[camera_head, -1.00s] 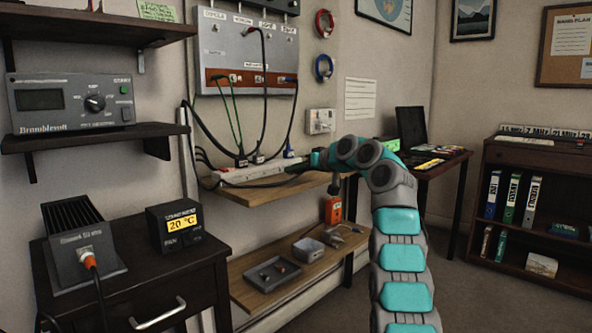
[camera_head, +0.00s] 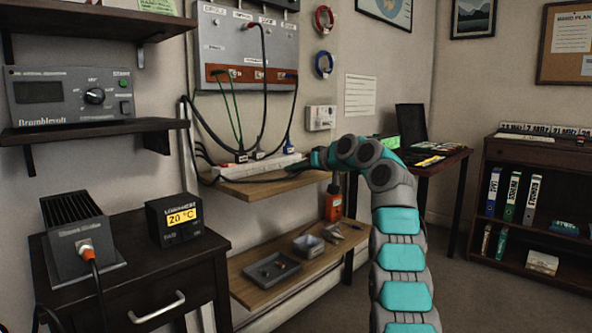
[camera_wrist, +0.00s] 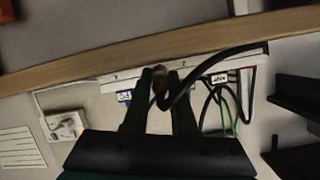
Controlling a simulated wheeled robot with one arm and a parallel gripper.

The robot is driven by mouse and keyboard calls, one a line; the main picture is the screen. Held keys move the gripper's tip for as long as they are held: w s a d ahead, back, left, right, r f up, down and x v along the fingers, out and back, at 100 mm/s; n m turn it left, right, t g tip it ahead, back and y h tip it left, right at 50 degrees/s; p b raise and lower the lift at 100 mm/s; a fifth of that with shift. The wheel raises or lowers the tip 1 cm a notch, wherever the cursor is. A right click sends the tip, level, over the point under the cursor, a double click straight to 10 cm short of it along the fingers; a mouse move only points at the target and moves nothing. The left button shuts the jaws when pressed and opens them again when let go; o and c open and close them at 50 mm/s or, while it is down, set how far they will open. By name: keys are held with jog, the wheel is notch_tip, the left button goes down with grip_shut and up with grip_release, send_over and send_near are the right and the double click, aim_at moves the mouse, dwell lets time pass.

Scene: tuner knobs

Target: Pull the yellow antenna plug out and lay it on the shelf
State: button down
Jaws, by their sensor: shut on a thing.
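My gripper (camera_wrist: 168,84) is shut on a dark plug (camera_wrist: 159,76) with a brownish tip. A black cable (camera_wrist: 210,60) loops away from this plug. No yellow shows clearly on it, so I cannot tell its colour. In the head view my gripper (camera_head: 303,165) is at the right part of the upper wooden shelf (camera_head: 262,188), and the plug is hidden or too small to make out. The shelf also shows as a wooden band in the wrist view (camera_wrist: 60,77). I cannot tell whether the plug touches the shelf.
A white power strip (camera_head: 243,168) with several plugs lies at the back of the shelf. Black and green cables run up to the grey wall panel (camera_head: 238,50). A lower shelf (camera_head: 247,290) holds a tray (camera_head: 262,281) and small parts. A dark cabinet (camera_head: 205,265) stands left.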

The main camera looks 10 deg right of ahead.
jog(key=shift+f+b, duration=0.4)
jog(key=shift+f, duration=0.1)
jog(key=shift+f, duration=0.45)
jog(key=c, duration=0.7)
grip_release()
jog(key=shift+f, duration=0.3)
jog(key=shift+g, duration=0.3)
jog(key=shift+d, duration=0.1)
jog(key=shift+d+r+p, duration=0.1)
jog(key=shift+r+p, duration=0.95)
jog(key=shift+r, duration=1.05)
